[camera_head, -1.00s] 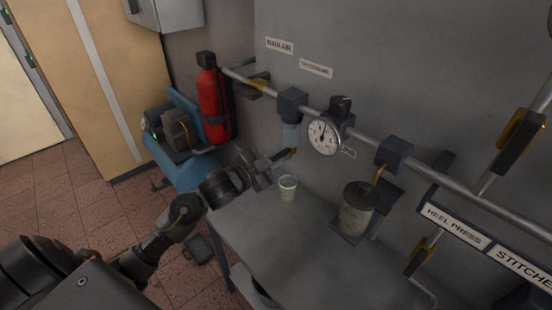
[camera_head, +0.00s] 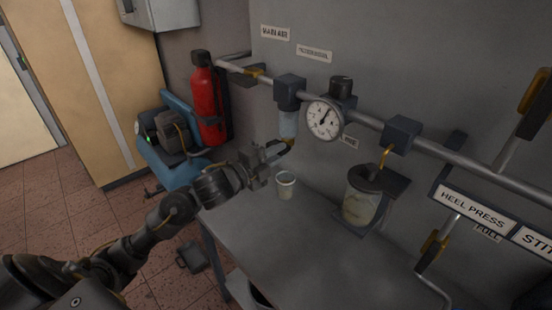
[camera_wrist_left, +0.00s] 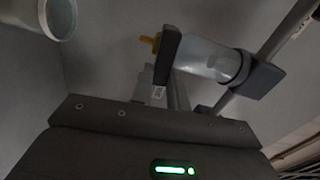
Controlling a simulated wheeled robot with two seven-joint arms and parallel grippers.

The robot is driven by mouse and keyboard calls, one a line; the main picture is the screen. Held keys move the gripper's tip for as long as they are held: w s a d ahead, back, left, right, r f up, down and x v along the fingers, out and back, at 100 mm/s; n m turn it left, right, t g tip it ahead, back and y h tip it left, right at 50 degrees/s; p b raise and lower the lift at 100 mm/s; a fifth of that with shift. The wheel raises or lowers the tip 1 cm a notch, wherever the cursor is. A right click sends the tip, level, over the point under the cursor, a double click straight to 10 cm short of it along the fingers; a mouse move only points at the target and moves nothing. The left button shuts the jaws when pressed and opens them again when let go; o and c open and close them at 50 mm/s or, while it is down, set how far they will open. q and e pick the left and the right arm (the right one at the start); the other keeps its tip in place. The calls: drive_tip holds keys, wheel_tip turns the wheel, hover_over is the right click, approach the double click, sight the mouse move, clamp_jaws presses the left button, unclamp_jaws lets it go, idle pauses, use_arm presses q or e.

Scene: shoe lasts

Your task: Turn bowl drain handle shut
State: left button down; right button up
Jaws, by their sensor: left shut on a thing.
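The clear filter bowl (camera_head: 288,124) hangs upright under a dark block (camera_head: 290,88) on the wall pipe. A small yellow drain handle (camera_head: 291,142) sits at its lower end. My left gripper (camera_head: 284,148) is at the bottom of the bowl, shut on the drain handle. In the left wrist view the bowl (camera_wrist_left: 210,60) lies sideways, with the yellow drain handle (camera_wrist_left: 148,42) sticking out past a dark finger of my left gripper (camera_wrist_left: 160,68). The finger hides part of the handle, and its turn angle is hard to tell. My right gripper is not in view.
A pale cup (camera_head: 286,186) stands on the grey bench (camera_head: 270,230) just below the bowl; it also shows in the left wrist view (camera_wrist_left: 58,18). A pressure gauge (camera_head: 324,120) and a lubricator jar (camera_head: 362,197) are to the right. A red cylinder (camera_head: 210,105) is left.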

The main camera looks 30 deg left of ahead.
use_arm(q)
drive_tip(key=shift+f+m+b, duration=0.15)
drive_tip(key=shift+m+b, duration=0.15)
drive_tip(key=shift+m, duration=0.1)
idle(0.3)
drive_tip(key=c, duration=1.4)
unclamp_jaws()
drive_tip(key=shift+o, duration=0.2)
drive_tip(key=shift+s, duration=0.1)
drive_tip(key=b+v, duration=0.2)
drive_tip(key=v, duration=0.8)
drive_tip(key=shift+s+a, duration=0.2)
drive_tip(key=shift+s, duration=0.05)
